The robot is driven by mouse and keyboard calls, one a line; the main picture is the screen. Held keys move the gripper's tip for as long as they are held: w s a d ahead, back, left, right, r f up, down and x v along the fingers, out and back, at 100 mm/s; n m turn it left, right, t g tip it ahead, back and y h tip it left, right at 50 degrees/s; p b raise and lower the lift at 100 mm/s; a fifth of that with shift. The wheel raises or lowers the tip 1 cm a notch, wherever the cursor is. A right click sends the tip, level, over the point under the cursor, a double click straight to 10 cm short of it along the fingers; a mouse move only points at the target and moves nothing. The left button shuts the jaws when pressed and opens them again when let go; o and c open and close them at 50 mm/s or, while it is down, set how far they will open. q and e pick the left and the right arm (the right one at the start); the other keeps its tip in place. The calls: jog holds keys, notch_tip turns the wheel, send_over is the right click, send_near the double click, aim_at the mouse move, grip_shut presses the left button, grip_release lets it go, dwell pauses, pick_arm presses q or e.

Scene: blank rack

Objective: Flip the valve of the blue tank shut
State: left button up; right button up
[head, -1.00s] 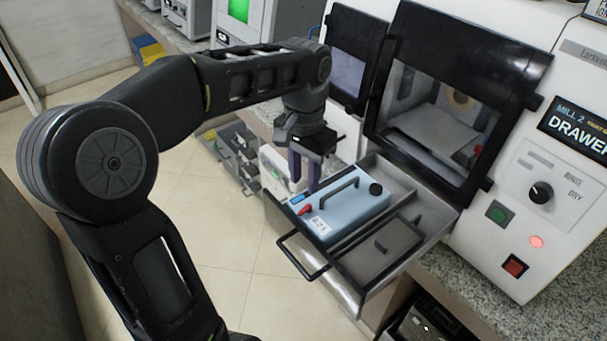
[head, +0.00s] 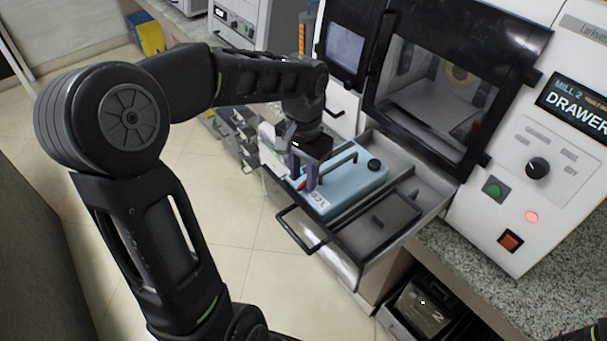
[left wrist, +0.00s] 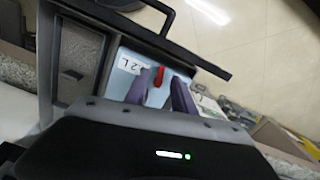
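The blue tank (head: 352,186) sits in the pulled-out drawer (head: 345,250), with a carry handle and a black cap on top. Its red valve (left wrist: 159,76) shows at the near end, beside a white label, in the left wrist view. In the head view it is mostly hidden by my fingers. My left gripper (head: 303,184) points down over that end of the tank. Its two purple-grey fingers (left wrist: 161,94) are apart, and the red valve appears between them. I cannot tell whether either finger touches it. My right gripper is in neither view.
A dark lid-like panel with a knob (head: 376,222) fills the drawer's near right part. The drawer's black handle (head: 300,230) sticks out in front. The white mill (head: 540,150) stands behind. Open tiled floor (head: 240,210) lies to the left.

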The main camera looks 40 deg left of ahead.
pick_arm(q)
jog(key=shift+f, duration=0.35)
grip_shut()
dwell(0.4)
